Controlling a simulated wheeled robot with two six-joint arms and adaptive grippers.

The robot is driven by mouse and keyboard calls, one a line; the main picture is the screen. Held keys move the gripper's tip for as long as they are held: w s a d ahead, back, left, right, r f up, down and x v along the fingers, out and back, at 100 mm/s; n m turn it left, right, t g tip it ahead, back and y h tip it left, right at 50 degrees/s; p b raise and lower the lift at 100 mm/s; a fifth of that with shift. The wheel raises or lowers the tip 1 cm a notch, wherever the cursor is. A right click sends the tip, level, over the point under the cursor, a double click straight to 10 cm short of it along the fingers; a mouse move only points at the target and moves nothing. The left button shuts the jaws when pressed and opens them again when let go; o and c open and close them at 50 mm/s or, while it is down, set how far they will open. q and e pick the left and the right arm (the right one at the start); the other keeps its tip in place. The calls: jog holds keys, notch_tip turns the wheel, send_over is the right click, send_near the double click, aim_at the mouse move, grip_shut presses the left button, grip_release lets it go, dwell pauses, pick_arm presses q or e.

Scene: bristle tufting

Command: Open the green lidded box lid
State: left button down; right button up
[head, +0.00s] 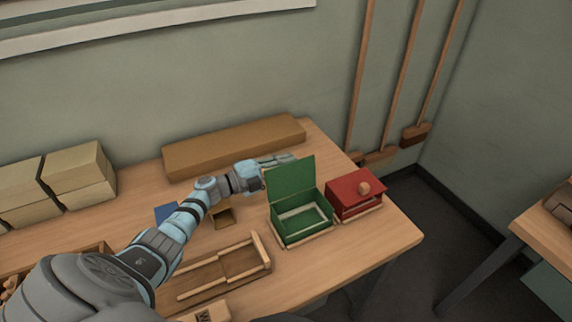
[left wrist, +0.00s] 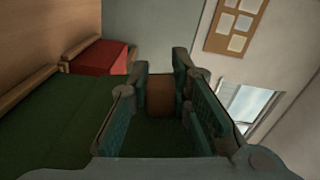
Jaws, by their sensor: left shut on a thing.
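The green lidded box (head: 302,238) stands on the table, its inside showing with a pale rim or lining. Its green lid (head: 291,181) is raised and stands roughly upright at the back edge. My left gripper (head: 276,160) is behind the lid near its top edge, its fingertips partly hidden by the lid. In the left wrist view the gripper (left wrist: 168,88) is closed around a brown, knob-like piece (left wrist: 186,92), with the green lid (left wrist: 45,125) beside it. My right gripper is not in view.
A red lidded box (head: 348,203) with a round wooden knob stands just right of the green box. A long brown block (head: 232,145) lies behind. A wooden slotted frame (head: 225,268) lies in front left. Pale stacked blocks (head: 80,175) sit at far left. The table's right corner is clear.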

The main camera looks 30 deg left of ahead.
pick_arm(q)
jog(key=shift+s+a+f, duration=0.1)
jog(key=shift+s+f, duration=0.05)
jog(key=shift+f, duration=0.25)
jog(key=c, duration=1.5)
grip_release()
jog(key=shift+c, duration=0.2)
jog(key=shift+o, duration=0.5)
jog(key=shift+w+a, duration=0.15)
jog(key=shift+w, duration=0.1)
jog(key=shift+s, duration=0.35)
jog(key=p+v, duration=0.2)
jog(key=v, duration=1.4)
jog(key=shift+a+p, duration=0.15)
jog(key=shift+p, duration=0.25)
